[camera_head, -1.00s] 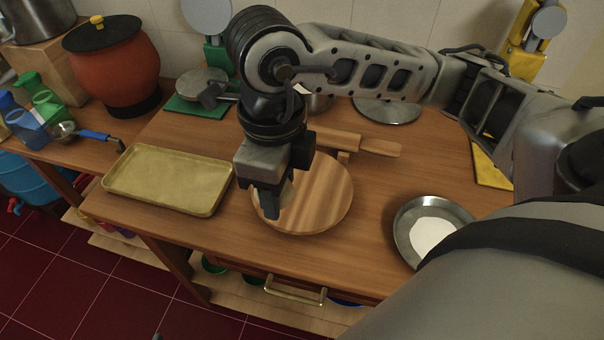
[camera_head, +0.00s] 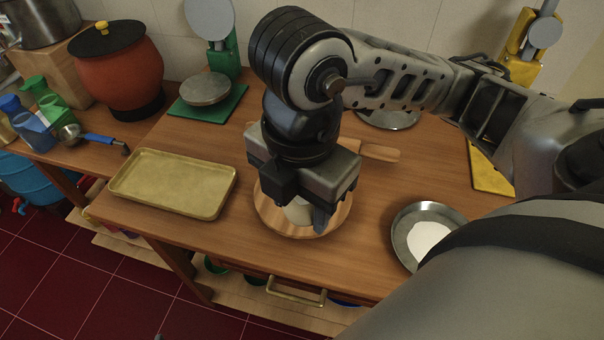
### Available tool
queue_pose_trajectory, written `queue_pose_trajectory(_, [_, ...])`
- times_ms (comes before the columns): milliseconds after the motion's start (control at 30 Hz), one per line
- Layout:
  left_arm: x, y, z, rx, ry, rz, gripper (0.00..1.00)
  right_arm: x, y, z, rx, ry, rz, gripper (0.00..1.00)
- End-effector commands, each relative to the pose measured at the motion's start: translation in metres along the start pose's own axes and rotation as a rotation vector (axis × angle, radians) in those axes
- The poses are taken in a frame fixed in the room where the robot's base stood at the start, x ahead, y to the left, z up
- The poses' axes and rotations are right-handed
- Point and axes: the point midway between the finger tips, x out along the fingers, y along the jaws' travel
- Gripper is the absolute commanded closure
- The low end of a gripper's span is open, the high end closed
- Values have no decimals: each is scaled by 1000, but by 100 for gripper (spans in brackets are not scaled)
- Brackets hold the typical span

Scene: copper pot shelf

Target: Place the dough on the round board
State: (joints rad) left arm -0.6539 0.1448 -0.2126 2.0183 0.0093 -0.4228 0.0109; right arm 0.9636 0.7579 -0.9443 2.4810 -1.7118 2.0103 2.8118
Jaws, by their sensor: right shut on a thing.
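The round wooden board (camera_head: 272,219) lies on the table in front of me. My right gripper (camera_head: 308,217) points down over the board. It is shut on the pale dough (camera_head: 298,211), which shows between its fingers over the middle of the board. I cannot tell whether the dough touches the board. The gripper and wrist hide much of the board and part of the dough. My left gripper is not in view.
A brass tray (camera_head: 128,190) lies left of the board. A metal bowl of white powder (camera_head: 404,242) stands at the right. A rolling pin (camera_head: 380,153) lies behind the board. A green press (camera_head: 222,112) stands at the back left, and a red pot (camera_head: 118,78) beyond it.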

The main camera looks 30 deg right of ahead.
Motion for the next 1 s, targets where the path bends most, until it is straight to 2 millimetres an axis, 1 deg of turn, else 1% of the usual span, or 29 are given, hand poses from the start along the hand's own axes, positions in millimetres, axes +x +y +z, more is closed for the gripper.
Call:
queue_pose_trajectory(33, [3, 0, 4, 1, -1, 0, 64, 9, 5, 9, 11, -2, -5, 75])
queue_pose_trajectory(100, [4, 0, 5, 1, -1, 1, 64, 16, 16, 22, 13, 0, -6, 75])
queue_pose_trajectory(300, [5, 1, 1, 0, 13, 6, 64, 39, 47, 61, 9, 0, -6, 75])
queue_pose_trajectory(400, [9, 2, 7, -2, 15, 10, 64, 60, 57, 74, 5, 2, -7, 75])
queue_pose_trajectory(500, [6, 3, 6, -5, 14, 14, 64, 72, 65, 85, 3, -1, -6, 75])
queue_pose_trajectory(767, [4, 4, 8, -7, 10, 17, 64, 90, 75, 97, 1, -1, -3, 75])
queue_pose_trajectory(833, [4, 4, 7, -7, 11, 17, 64, 98, 79, 102, 2, -2, -3, 75])
queue_pose_trajectory(900, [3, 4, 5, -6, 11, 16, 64, 110, 77, 100, -2, 0, -5, 76])
queue_pose_trajectory(1000, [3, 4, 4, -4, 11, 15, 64, 121, 78, 100, -1, -1, -3, 76])
